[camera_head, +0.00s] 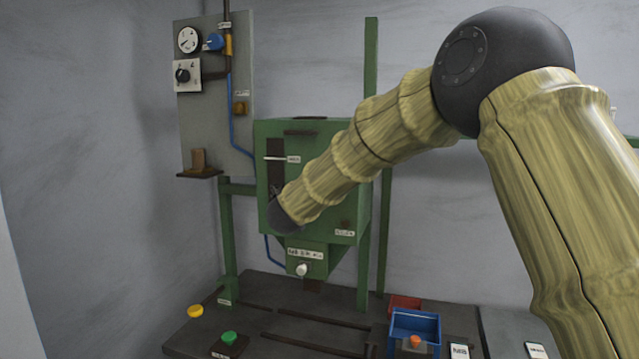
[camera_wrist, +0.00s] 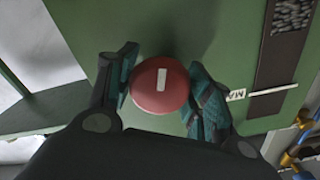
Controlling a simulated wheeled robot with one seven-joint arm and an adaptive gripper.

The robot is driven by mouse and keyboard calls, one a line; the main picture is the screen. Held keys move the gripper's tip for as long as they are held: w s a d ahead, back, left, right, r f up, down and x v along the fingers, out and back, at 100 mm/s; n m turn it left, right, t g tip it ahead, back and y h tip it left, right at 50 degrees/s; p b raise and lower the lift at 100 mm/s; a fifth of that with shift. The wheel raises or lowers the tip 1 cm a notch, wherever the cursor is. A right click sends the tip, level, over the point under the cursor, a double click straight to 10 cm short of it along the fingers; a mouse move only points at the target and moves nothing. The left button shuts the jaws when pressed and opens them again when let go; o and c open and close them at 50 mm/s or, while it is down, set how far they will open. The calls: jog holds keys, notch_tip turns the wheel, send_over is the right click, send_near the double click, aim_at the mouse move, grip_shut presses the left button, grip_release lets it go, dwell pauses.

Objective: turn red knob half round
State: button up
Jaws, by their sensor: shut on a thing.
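The red knob (camera_wrist: 161,86) is round with a white bar mark on its face. It sits on the front of the green machine box (camera_wrist: 190,25) in the wrist view. My gripper (camera_wrist: 160,92) is shut on the knob, with one finger on its left side and one on its right. The white mark stands nearly upright in the wrist view. In the head view my arm hides the knob and the gripper, and the arm's end is at the front of the green box (camera_head: 335,195).
A grey panel (camera_head: 214,110) with a gauge (camera_head: 188,40), a blue knob (camera_head: 213,41) and a black dial (camera_head: 182,75) stands left of the box. A white knob (camera_head: 302,270) is under the box.

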jog(key=shift+f+n+p, duration=0.15)
jog(key=shift+n+p, duration=0.7)
jog(key=shift+n, duration=0.75)
jog(key=shift+f, duration=0.1)
jog(key=o, duration=1)
jog(key=shift+o, duration=0.2)
jog(key=shift+s+r, duration=0.1)
jog(key=shift+r, duration=0.1)
jog(key=shift+s+a, duration=0.1)
jog(key=shift+s, duration=0.1)
jog(key=v, duration=1.1)
jog(key=shift+s, duration=0.2)
